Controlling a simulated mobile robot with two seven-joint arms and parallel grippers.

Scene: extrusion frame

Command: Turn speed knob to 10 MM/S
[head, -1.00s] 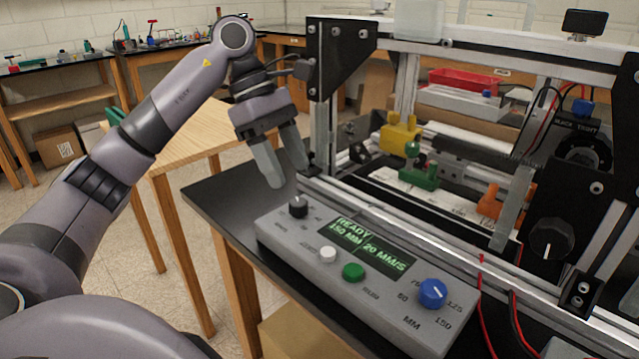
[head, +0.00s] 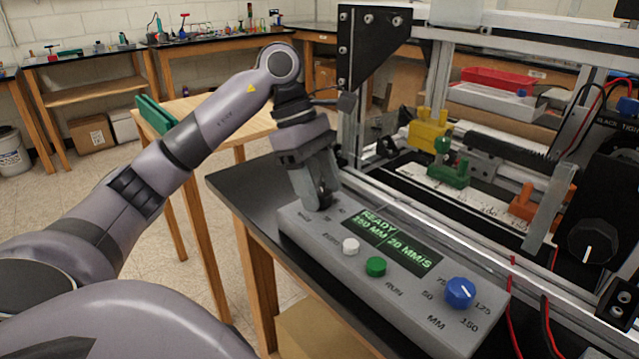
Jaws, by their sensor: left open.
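The grey control box (head: 415,310) sits at the front edge of the black bench. Its lit display (head: 395,240) reads READY and 20 MM/S; the MM number on the left is hard to read. The black speed knob (head: 323,189) is at the box's far left end, mostly hidden by my left gripper (head: 317,195). That gripper points down with its fingers open at the knob, apparently one on each side. I cannot tell whether they touch it, and the knob's pointer is hidden. My right gripper is out of view.
On the box are a white button (head: 351,246), a green button (head: 376,267) and a blue knob (head: 460,293) with MM marks. The extrusion frame (head: 357,110) rises just behind my gripper. Red and black wires (head: 547,325) run down at the right.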

